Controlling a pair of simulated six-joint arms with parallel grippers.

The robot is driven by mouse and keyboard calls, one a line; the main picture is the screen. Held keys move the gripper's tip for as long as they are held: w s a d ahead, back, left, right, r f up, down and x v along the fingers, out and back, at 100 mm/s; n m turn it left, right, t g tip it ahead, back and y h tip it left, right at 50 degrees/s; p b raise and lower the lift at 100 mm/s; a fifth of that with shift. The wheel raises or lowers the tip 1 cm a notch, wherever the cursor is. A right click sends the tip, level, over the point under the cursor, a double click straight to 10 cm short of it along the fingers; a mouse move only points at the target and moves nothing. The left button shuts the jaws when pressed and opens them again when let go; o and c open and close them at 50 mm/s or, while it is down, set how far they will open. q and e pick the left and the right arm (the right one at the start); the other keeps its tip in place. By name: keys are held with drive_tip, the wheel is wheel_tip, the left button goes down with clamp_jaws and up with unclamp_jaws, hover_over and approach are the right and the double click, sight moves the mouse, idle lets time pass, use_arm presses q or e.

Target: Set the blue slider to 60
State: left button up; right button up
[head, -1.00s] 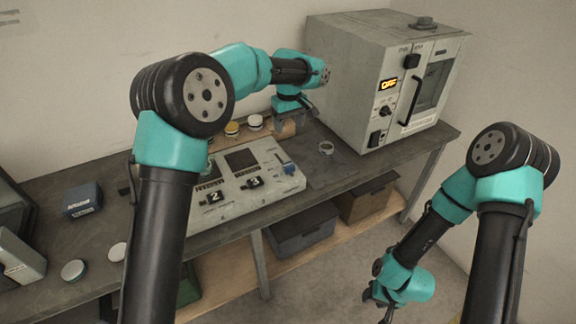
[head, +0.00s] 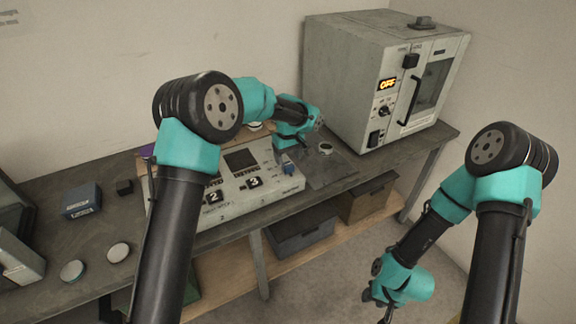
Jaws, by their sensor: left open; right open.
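A pale grey control panel (head: 232,211) lies on the bench, with dark windows and black tiles marked 2 and 3. A small blue knob (head: 289,169), which looks like the blue slider, sits at its right end; its scale is too small to read. My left gripper (head: 287,147) is over the panel's back right part, just behind the blue knob. Its fingers are hard to make out, and I cannot tell whether they touch anything. My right gripper (head: 382,305) hangs low at the right, open and empty, away from the bench.
A grey oven-like box (head: 345,85) with an OFF display stands at the back right. A dark blue box (head: 82,201), a small black block (head: 124,187) and two pale round discs (head: 119,252) lie at the left. My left arm hides part of the panel.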

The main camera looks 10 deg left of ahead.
sight(288, 164)
use_arm(q)
drive_tip(key=shift+f, duration=2.15)
